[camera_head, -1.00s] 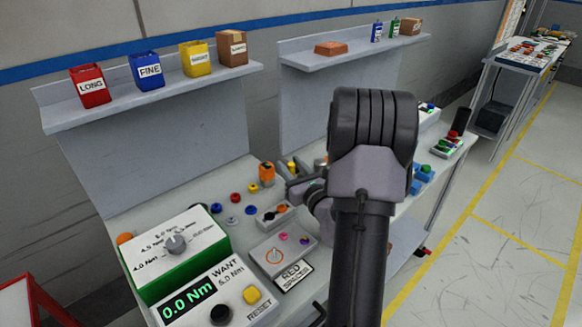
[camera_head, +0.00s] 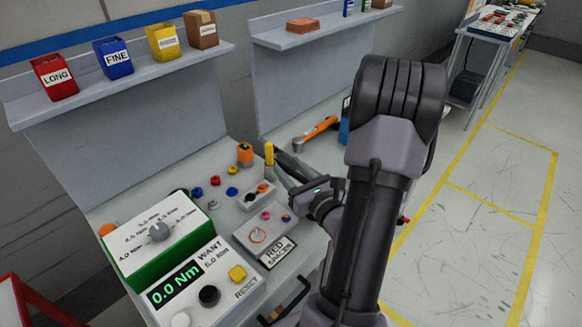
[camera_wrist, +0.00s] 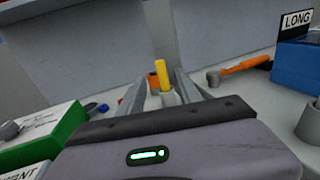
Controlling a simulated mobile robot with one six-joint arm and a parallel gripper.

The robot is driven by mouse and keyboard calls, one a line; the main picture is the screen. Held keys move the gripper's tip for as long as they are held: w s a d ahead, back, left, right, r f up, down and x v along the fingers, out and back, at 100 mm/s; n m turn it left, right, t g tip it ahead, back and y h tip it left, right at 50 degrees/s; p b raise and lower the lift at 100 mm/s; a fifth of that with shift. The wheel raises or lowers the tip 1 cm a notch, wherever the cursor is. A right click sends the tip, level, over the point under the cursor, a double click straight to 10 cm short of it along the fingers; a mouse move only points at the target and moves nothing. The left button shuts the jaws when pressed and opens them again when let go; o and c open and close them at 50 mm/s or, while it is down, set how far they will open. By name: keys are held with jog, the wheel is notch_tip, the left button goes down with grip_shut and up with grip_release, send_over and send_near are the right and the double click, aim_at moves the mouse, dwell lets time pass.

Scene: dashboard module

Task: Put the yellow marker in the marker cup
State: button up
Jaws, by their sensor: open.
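The yellow marker (camera_head: 269,153) stands upright on the bench just beyond my gripper (camera_head: 279,163). A grey round cup-like thing (camera_wrist: 311,122) is at the right edge of the wrist view and may be the marker cup. It is hidden behind my arm in the head view.
An orange cylinder (camera_head: 245,154) stands left of the marker. Small coloured caps (camera_head: 214,181) and a torque tester (camera_head: 165,232) lie nearer. An orange-handled tool (camera_head: 316,132) and a blue bin (camera_wrist: 296,65) are to the right. A wall shelf (camera_head: 120,82) holds labelled bins.

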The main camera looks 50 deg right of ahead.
jog(key=w+a+r+n+y, duration=0.2)
jog(key=a+n+y, duration=0.2)
jog(key=a, duration=0.3)
jog(key=w+a+r+n+g+y, duration=0.1)
jog(key=w+a+r+n+y, duration=0.15)
jog(key=a+n+y, duration=0.4)
jog(key=w+a+r+n+y, duration=0.2)
jog(key=a+r+y, duration=0.1)
jog(key=a, duration=0.6)
jog(key=s+a+n+g+y, duration=0.25)
jog(key=a+n+g, duration=0.25)
jog(key=a, duration=0.3)
jog(key=s+a+n+g+y, duration=0.1)
jog(key=s+a+n+g, duration=0.3)
jog(key=a+n, duration=0.3)
jog(key=s+a+f+n+g+h, duration=0.2)
jog(key=s+a+n+g+h, duration=0.15)
jog(key=s, duration=0.25)
jog(key=s+d+r+n+t+h, duration=0.2)
jog(key=d+r+n+h, duration=0.2)
jog(key=n, duration=0.3)
jog(key=shift+n+h, duration=0.4)
jog(key=shift+h, duration=0.15)
